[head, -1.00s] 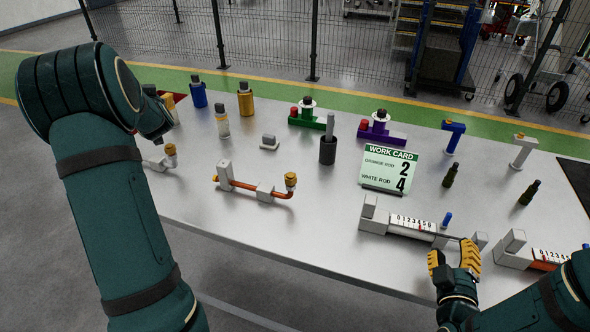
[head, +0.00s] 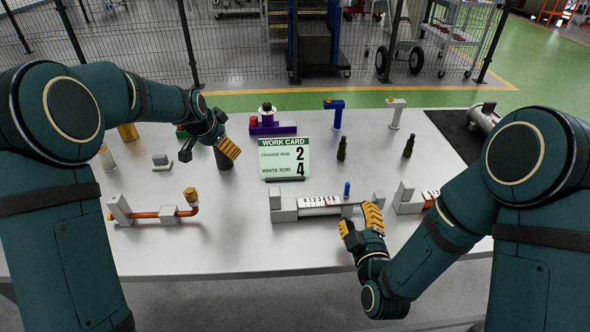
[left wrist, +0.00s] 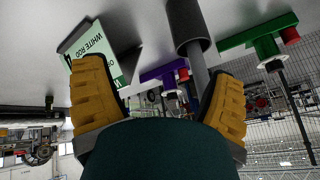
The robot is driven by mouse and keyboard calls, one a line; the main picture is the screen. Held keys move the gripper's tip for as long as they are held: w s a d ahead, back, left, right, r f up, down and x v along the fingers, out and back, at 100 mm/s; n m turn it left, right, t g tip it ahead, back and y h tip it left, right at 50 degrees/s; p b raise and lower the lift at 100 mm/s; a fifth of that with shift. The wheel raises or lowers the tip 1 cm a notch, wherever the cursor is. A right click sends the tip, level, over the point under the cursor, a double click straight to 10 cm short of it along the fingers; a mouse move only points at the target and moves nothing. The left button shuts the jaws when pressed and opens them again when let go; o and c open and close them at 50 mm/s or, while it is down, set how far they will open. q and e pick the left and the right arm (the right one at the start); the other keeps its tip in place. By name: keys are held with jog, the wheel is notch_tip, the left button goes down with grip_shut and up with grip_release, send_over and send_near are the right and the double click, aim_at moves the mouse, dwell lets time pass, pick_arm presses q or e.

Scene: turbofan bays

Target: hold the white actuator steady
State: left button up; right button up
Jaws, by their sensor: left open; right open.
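The white actuator (head: 318,207), with a numbered scale and grey end blocks, lies on the front of the table. A small blue pin (head: 347,189) stands up near its right end. My right gripper (head: 360,218) is open at the actuator's right end, its yellow fingers partly covering that end; I cannot tell if they touch it. My left gripper (head: 210,150) is open above the table, left of the work card (head: 284,160). The card reads white rod 4, orange rod 2.
A second actuator (head: 407,198) with an orange rod is to the right, partly behind my right arm. A copper pipe fitting (head: 155,212) lies at left. Purple (head: 272,128), blue (head: 336,113) and white (head: 395,113) pieces stand behind, with dark bottles.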

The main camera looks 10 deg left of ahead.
pick_arm(q)
jog(key=s+d+m+g+h, duration=0.1)
jog(key=s+d+m+g, duration=0.15)
jog(key=d, duration=0.45)
jog(key=s+d+m+g, duration=0.1)
jog(key=d+m, duration=0.2)
jog(key=d, duration=0.4)
jog(key=m+g+y, duration=0.1)
jog(key=m+g, duration=0.2)
send_over(296, 203)
notch_tip(296, 203, down, 13)
jog(key=shift+r, duration=0.1)
